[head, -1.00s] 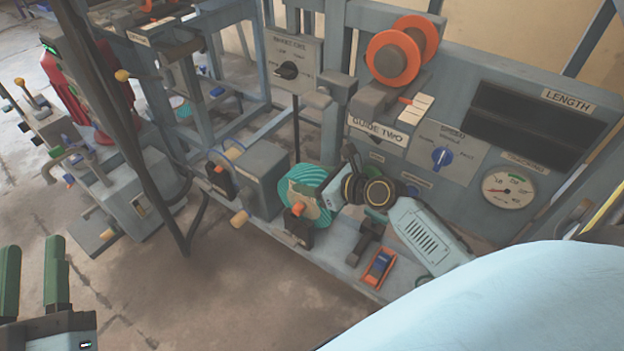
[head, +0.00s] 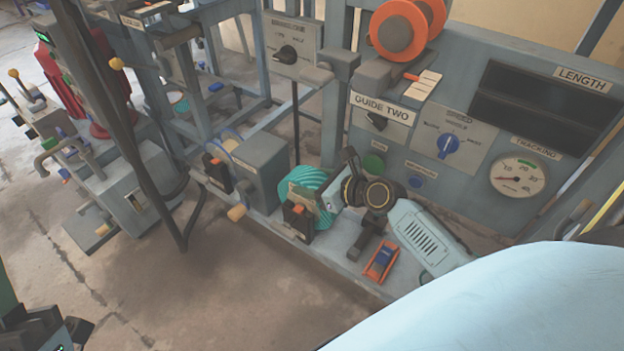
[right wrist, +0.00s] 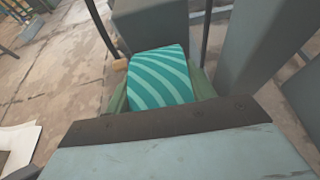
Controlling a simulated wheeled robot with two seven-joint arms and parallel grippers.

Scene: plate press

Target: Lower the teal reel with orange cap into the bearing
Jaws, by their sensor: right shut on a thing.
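The teal striped reel (head: 318,182) is low over the grey bench at the machine's base. It also shows in the right wrist view (right wrist: 160,78), between two green fingers. My right gripper (head: 312,194) is shut on it, with its arm coming from the right. The orange cap (head: 298,209) on the reel's near end sits at the top of the black bearing (head: 298,226), seemingly between its sides. I cannot tell whether it touches the bottom. The reel's far end is hidden. My left gripper (head: 38,335) is cut off at the lower left corner, its fingers mostly out of view.
A grey box (head: 262,165) stands just left of the reel. A black bracket (head: 370,238) and a small orange-and-blue part (head: 382,262) lie right of it. The control panel (head: 450,150) rises behind. The floor in front is clear.

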